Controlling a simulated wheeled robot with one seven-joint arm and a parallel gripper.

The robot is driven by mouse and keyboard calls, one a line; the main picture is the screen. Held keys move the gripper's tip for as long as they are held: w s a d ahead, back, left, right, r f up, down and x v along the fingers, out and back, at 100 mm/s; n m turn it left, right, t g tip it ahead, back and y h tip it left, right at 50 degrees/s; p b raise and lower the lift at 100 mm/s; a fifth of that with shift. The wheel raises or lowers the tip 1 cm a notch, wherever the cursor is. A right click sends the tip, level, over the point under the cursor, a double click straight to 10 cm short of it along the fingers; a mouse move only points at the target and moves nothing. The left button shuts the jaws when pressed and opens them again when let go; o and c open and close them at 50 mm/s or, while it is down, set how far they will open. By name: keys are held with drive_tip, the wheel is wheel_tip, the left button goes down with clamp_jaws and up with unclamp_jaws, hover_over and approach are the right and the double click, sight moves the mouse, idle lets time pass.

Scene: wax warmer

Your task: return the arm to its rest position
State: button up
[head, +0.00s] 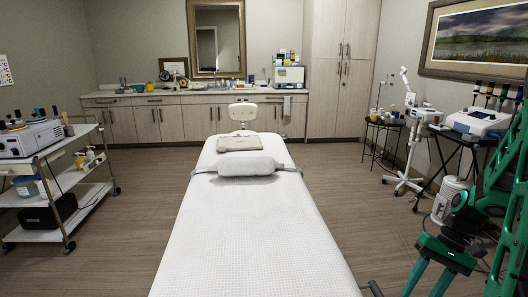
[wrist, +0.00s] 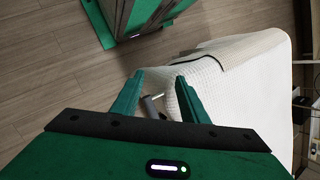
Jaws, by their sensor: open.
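My gripper (wrist: 159,76) shows in the wrist view with its two green fingers apart and nothing held between them. Beyond the fingers are wood-plank floor, the side of the white treatment bed (wrist: 240,55) and a small grey lever-like part (wrist: 152,106). In the head view my green and black arm is folded at the right edge. My gripper (head: 424,290) points downward at the lower right, beside the bed (head: 250,240) and apart from it. Its fingertips run to the bottom edge of that view.
A black side table (head: 465,138) with a white device (head: 478,122) stands behind my arm. A white lamp stand (head: 405,150) and small round table (head: 384,124) stand farther back. A white trolley (head: 65,180) is at left. Floor between bed and stands is clear.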

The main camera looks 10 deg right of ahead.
drive_tip(key=s+a+r+t+h, duration=0.1)
drive_tip(key=s+a+r+h, duration=0.3)
drive_tip(key=s+r, duration=0.8)
drive_tip(key=shift+s+a+r+m+t+h, duration=0.15)
drive_tip(key=shift+a+r+m+t+h, duration=0.35)
drive_tip(key=shift+a, duration=0.55)
drive_tip(key=shift+r, duration=0.1)
drive_tip(key=shift+c, duration=1.1)
